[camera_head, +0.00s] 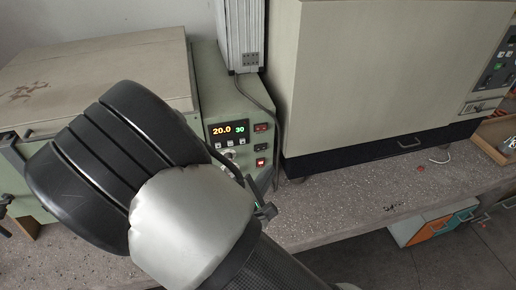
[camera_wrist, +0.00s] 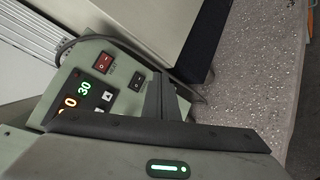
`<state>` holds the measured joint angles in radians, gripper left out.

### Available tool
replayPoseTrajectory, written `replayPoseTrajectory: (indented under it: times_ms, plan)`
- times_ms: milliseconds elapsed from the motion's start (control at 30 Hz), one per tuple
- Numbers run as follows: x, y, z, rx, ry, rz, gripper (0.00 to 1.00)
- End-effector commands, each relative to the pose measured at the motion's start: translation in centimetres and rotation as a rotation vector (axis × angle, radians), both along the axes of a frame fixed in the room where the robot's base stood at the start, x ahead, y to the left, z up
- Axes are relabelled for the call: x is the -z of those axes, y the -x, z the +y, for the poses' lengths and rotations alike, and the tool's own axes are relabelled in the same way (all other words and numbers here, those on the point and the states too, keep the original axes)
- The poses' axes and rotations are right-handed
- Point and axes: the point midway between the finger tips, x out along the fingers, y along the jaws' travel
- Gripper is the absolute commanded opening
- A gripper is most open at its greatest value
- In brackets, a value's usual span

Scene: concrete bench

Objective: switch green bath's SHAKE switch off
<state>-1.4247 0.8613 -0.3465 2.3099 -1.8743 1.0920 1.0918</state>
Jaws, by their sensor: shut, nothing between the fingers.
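The green bath (camera_head: 232,95) stands at the left of the bench under a beige lid. Its front panel has a display reading 20.0 and 30, with a column of three rocker switches at the right. The top switch (camera_head: 261,127) is red, also plain in the wrist view (camera_wrist: 102,63). The middle switch (camera_head: 261,143) is dark and shows in the wrist view (camera_wrist: 137,80). The bottom switch (camera_head: 261,162) looks lit red; in the wrist view my gripper hides it. I cannot read which is SHAKE. My gripper (camera_wrist: 163,98) is shut and empty, in front of the panel's lower part.
A large beige oven-like unit (camera_head: 385,75) with a black base stands to the right. A grey column (camera_head: 240,35) and a dark cable (camera_head: 262,100) are behind the panel. A cardboard tray (camera_head: 494,135) lies far right. The speckled bench (camera_head: 350,195) is clear in front.

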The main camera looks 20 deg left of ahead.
Motion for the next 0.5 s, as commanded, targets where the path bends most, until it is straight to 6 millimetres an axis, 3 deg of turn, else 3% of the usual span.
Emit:
replayPoseTrajectory:
  times_ms: [200, 500]
  plan:
    - [0.0, -2.5, 1.9, 0.002, -0.001, -0.002, 0.0]
    - [0.1, -4.2, 3.3, 0.002, -0.001, 0.0, 0.0]
